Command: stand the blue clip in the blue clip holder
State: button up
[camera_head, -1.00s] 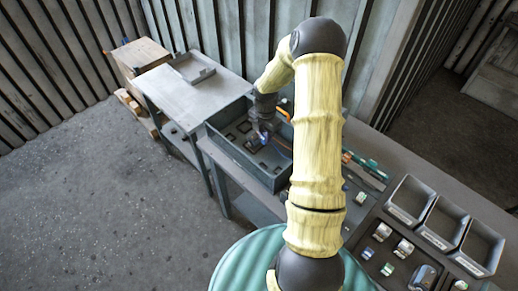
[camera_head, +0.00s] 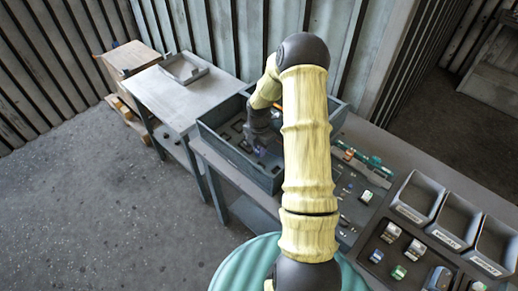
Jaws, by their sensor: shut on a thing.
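My gripper (camera_head: 257,148) is inside the grey open box on the bench, low over its floor, toward the box's near side. It is shut on a small blue piece, which looks like the blue clip (camera_head: 262,153). The clip is tiny in this view, so its tilt and whether it touches the floor cannot be told. Dark fittings lie on the box floor around the gripper. I cannot tell which of them is the blue clip holder. My arm hides the box's right part.
The box's walls (camera_head: 235,168) stand close around the gripper. A grey table (camera_head: 180,95) with a shallow tray (camera_head: 183,69) is at the left. At the right are several grey bins (camera_head: 416,198), a dark board with small clips (camera_head: 391,232), and loose tools (camera_head: 362,160).

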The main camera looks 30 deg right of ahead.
jog(key=b, duration=0.5)
send_over(259, 162)
jog(key=s, duration=0.2)
jog(key=shift+w+a+f, duration=0.1)
jog(key=shift+a+f, duration=0.1)
jog(key=shift+f, duration=1.25)
jog(key=shift+w+a+f, duration=0.1)
jog(key=shift+a+f, duration=0.1)
jog(key=shift+f, duration=1.25)
jog(key=shift+s+f, duration=0.1)
jog(key=shift+f, duration=0.25)
jog(key=shift+f, duration=0.75)
jog(key=o, duration=0.8)
jog(key=shift+o, duration=0.2)
jog(key=shift+r, duration=0.15)
